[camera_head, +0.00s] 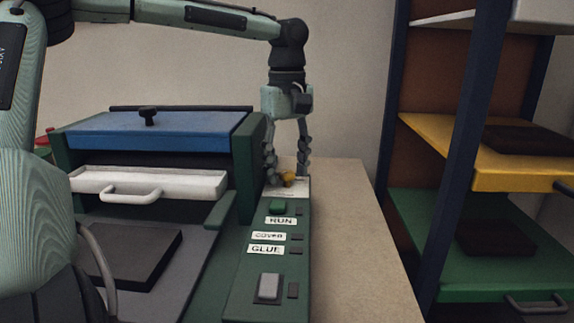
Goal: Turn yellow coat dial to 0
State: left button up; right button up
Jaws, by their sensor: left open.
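The yellow coat dial (288,179) sits at the far end of the green control panel (246,298), on a pale plate (289,189). My left gripper (287,178) points down over the dial from above, its two fingers apart, one on each side of it. The left finger is close to the dial; I cannot tell whether either finger touches it. The dial's pointer and any scale numbers are too small to read. My right gripper is not in view.
The panel carries a green button (278,208), labels RUN, COVER and GLUE, and a grey rocker switch (269,287). Left is a machine with a blue lid (170,133) and white handled drawer (160,184). A shelf rack with a yellow shelf (505,172) stands right.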

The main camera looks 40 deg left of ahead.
aim_at(287, 172)
pick_arm(q)
notch_tip(287, 172, up, 12)
dwell(0.4)
jog(key=shift+s+f, duration=0.1)
dwell(0.5)
